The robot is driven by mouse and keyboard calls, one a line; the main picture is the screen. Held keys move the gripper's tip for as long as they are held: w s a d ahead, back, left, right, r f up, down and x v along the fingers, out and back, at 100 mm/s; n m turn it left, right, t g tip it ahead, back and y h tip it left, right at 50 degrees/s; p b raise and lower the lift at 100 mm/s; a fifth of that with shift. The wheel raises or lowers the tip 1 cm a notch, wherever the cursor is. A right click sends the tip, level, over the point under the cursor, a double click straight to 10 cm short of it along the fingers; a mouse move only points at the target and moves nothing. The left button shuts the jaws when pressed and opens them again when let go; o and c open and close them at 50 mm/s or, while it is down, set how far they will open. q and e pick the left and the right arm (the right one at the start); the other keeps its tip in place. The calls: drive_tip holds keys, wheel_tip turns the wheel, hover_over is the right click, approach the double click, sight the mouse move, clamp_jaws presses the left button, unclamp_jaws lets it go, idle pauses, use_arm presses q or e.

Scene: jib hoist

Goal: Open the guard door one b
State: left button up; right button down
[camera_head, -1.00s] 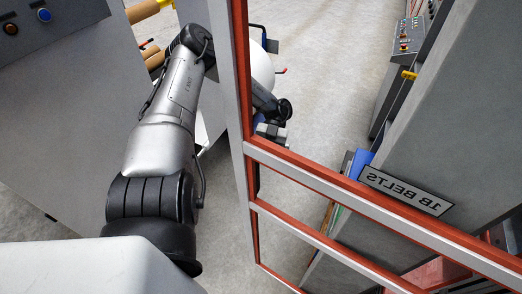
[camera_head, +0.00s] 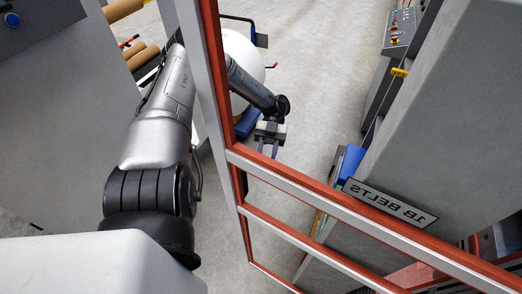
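The guard door (camera_head: 290,180) is a grey frame with red edging and open or clear panels, running from the top middle to the lower right. Its sign (camera_head: 390,203) shows mirrored lettering, apparently "1B BELTS". My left arm comes in from the left and passes behind the door's upright post. My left gripper (camera_head: 268,150) is beyond the frame, just above the cross rail in the picture. Its two fingers are apart with nothing visible between them; the rail hides their tips. I see no handle or latch in its grip. My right gripper is not in view.
A grey control cabinet (camera_head: 395,45) with buttons stands at the upper right, beside a large grey machine panel (camera_head: 455,110). A white rounded body (camera_head: 245,50) and brown rolls (camera_head: 140,55) are at the upper left.

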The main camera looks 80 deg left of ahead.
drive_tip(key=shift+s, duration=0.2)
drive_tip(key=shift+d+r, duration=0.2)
drive_tip(key=shift+p, duration=0.3)
idle(0.3)
